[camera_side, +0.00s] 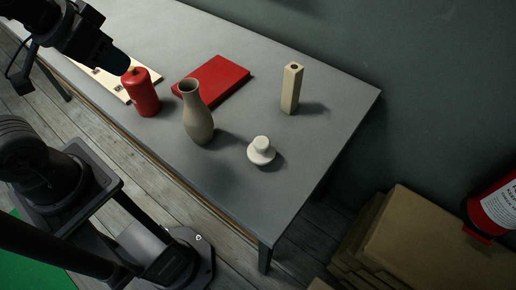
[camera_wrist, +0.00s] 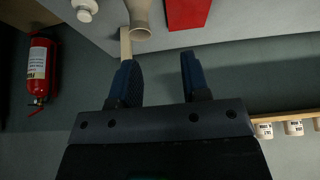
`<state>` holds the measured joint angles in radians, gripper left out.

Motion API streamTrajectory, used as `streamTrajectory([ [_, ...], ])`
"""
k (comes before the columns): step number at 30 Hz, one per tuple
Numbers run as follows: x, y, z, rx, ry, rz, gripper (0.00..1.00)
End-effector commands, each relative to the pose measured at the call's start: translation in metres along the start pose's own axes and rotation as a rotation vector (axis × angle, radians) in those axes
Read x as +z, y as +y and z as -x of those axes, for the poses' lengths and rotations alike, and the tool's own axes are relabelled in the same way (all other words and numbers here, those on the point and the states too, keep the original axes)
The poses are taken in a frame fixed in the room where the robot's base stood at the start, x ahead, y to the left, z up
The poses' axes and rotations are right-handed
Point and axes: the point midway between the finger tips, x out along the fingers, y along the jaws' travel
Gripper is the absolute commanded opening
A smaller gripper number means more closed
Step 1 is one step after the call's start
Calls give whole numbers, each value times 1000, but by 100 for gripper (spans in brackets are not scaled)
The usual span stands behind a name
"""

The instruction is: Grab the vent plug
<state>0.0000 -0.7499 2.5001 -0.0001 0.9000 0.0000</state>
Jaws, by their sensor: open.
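The vent plug appears to be the small white knob-topped piece (camera_side: 261,152), standing upright on the grey table near its right front edge. It also shows at the top left of the wrist view (camera_wrist: 85,9), partly cut off. My gripper (camera_side: 120,65) is at the upper left of the side view, well away from the plug and close to a red bottle. In the wrist view my gripper (camera_wrist: 158,72) has its two blue fingers spread apart, with nothing between them. In the side view the fingers are hard to make out.
A grey-beige vase (camera_side: 198,118) stands left of the plug. The red bottle (camera_side: 143,95), a red flat block (camera_side: 216,80) and a tall square beige vase (camera_side: 291,90) are also on the table (camera_side: 330,130). A pale board (camera_side: 108,82) lies behind the bottle. The right end is clear.

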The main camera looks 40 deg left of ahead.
Motion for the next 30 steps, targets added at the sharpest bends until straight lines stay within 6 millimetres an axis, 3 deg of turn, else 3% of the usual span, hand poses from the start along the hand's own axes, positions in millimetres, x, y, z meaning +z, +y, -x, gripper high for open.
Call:
streamTrajectory([
  [8, 0, 0, 0, 0, 0, 0, 44],
  [25, 0, 0, 0, 0, 0, 0, 98],
  [30, 0, 0, 0, 0, 0, 0, 99],
])
